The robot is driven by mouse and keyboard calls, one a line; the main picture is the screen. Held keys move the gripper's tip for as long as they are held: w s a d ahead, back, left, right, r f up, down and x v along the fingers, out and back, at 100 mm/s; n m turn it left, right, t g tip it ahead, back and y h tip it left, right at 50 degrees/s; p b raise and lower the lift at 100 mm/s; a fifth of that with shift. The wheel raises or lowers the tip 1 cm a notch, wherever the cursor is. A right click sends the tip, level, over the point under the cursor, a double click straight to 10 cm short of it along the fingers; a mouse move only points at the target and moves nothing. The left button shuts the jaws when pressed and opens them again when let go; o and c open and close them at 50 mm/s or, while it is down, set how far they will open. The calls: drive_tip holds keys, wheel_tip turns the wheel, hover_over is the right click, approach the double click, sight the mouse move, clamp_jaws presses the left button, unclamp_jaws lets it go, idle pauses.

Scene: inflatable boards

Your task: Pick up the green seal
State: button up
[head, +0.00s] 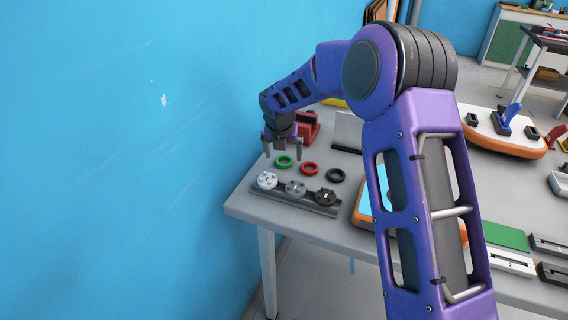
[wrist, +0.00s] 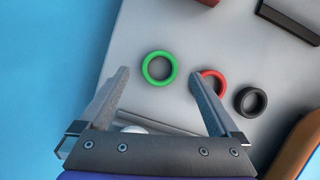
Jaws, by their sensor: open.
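The green seal (head: 284,162) is a ring lying flat on the grey table, left of a red ring. In the wrist view the green seal (wrist: 159,53) lies just beyond the fingertips, between their lines. My gripper (head: 283,155) is above the table near the green seal, pointing down, with its fingers apart and nothing between them. In the wrist view my gripper (wrist: 159,75) is also spread open. Its right finger partly covers the red ring (wrist: 212,82). The green seal is fully visible there.
A black ring (head: 335,175) lies right of the red ring. A dark rail (head: 314,205) with several round fittings runs along the table's front. A red object (head: 308,128) stands behind the seals. An orange-edged board (head: 364,207) lies to the right. The blue wall (head: 130,160) is close on the left.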

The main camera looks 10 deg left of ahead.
drive_tip(key=shift+x, duration=1.15)
drive_tip(key=c, duration=1.4)
wheel_tip(320, 180, up, 11)
drive_tip(key=d+p, duration=0.2)
drive_tip(key=s+d+r+m+p, duration=0.1)
drive_tip(key=s+d+m, duration=0.1)
drive_tip(key=s+d, duration=0.3)
drive_tip(key=s+d+r+m+h+p, duration=0.1)
drive_tip(key=s+d, duration=0.5)
drive_tip(key=d, duration=0.7)
drive_tip(key=s+d+r+m+h+p, duration=0.1)
drive_tip(key=s+d+r+m+p, duration=0.1)
drive_tip(key=s+d, duration=0.4)
drive_tip(key=shift+d+m, duration=0.5)
drive_tip(key=shift+d, duration=1.3)
